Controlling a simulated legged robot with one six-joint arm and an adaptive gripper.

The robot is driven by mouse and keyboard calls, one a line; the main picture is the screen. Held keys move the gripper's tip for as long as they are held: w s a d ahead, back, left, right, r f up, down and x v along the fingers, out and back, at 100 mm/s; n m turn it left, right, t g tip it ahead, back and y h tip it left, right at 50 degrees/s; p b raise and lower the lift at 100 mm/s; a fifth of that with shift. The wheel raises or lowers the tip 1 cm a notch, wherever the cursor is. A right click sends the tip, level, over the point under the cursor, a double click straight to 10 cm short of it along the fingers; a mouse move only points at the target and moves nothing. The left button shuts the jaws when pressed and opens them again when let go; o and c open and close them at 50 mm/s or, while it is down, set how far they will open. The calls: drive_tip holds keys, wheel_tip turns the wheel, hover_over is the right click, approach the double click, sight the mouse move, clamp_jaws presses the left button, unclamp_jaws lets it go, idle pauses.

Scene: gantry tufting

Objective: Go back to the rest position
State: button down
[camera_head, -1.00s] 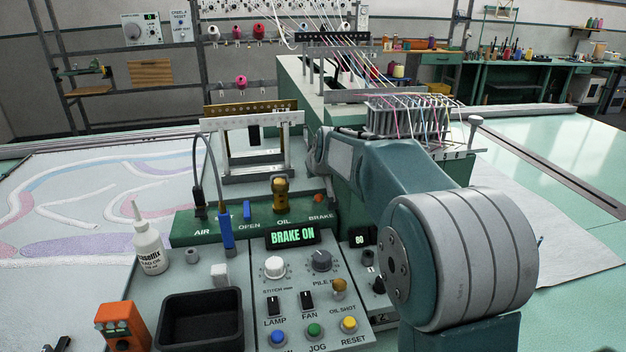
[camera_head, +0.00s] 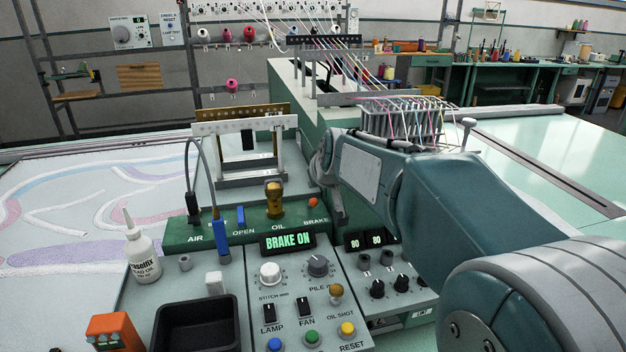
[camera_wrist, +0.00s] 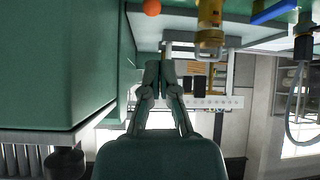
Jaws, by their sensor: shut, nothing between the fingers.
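My gripper (camera_wrist: 160,74) is shut and empty in the wrist view, its two fingers together. The wrist view is upside down, with a large green machine body (camera_wrist: 60,60) beside the fingers. In the head view my arm reaches from the lower right to beside the green machine head (camera_head: 300,100). The gripper is largely hidden there behind the wrist. It hangs in the air to the right of the control panel (camera_head: 240,265), near the orange brake button (camera_head: 313,202), apparently touching nothing. The display (camera_head: 288,242) reads "BRAKE ON".
A white oil bottle (camera_head: 143,255), a black tray (camera_head: 165,335) and an orange device (camera_head: 115,330) stand at the front left. Threaded yarn guides (camera_head: 400,118) stand behind my arm.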

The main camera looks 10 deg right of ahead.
drive_tip(key=shift+d, duration=0.1)
drive_tip(key=s+f+m+g, duration=0.1)
drive_tip(key=s+f+g, duration=0.1)
drive_tip(key=s, duration=1.4)
drive_tip(key=s+f+m+g, duration=0.1)
drive_tip(key=s+f, duration=0.4)
drive_tip(key=s, duration=1)
drive_tip(key=shift+s+a+f+g+h, duration=0.15)
drive_tip(key=shift+s+a+g+h, duration=0.15)
drive_tip(key=shift+s+g, duration=0.1)
